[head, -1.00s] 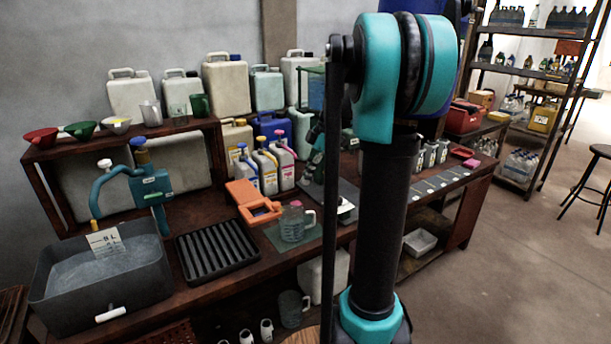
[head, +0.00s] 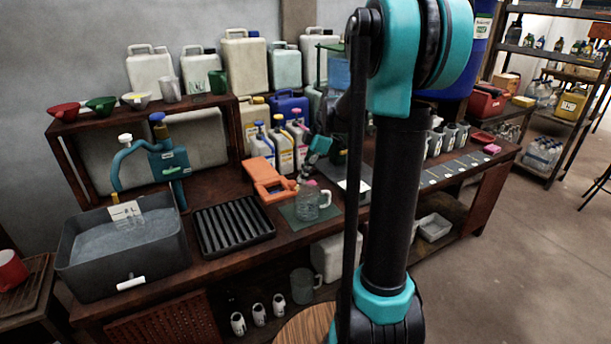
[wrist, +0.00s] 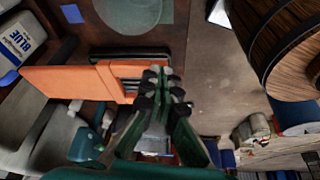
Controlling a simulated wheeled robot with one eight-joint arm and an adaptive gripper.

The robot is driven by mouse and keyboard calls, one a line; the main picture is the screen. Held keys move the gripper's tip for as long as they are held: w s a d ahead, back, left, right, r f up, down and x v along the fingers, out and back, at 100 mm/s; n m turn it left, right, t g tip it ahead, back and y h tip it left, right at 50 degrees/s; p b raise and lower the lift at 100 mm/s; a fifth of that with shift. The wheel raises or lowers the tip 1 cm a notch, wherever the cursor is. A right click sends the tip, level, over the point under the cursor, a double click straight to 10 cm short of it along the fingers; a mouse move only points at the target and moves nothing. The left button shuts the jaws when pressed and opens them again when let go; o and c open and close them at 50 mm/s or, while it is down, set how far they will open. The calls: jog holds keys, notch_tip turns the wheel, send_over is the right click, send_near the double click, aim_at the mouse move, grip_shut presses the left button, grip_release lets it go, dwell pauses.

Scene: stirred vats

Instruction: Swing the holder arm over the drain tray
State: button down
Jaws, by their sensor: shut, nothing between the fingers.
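The teal holder arm (head: 136,153) reaches left from its upright teal post (head: 170,165), which has a blue top. Its end bends down over the grey vat (head: 120,268), where a white card and a clear vessel show at the liquid. The black ribbed drain tray (head: 233,228) lies on the bench right of the vat, and nothing is on it. My gripper (head: 304,172) is above the bench, right of the tray, near an orange device (head: 266,178). In the wrist view, my gripper (wrist: 165,82) is shut and empty, with the orange device (wrist: 70,80) beyond it.
A clear jug (head: 311,203) stands on a green mat close below my gripper. Several bottles (head: 282,148) stand behind the orange device. A shelf with bowls (head: 101,104) rises behind the holder arm. My arm hides part of the bench's right side.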

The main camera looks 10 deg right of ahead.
jog(key=shift+a, duration=0.1)
jog(key=s+a+m+t, duration=0.2)
jog(key=a+m, duration=0.6)
jog(key=a, duration=1.3)
jog(key=shift+s+a+t+h, duration=0.3)
jog(key=shift+s+t+h, duration=0.1)
jog(key=shift+s, duration=0.7)
jog(key=shift+a+r, duration=0.15)
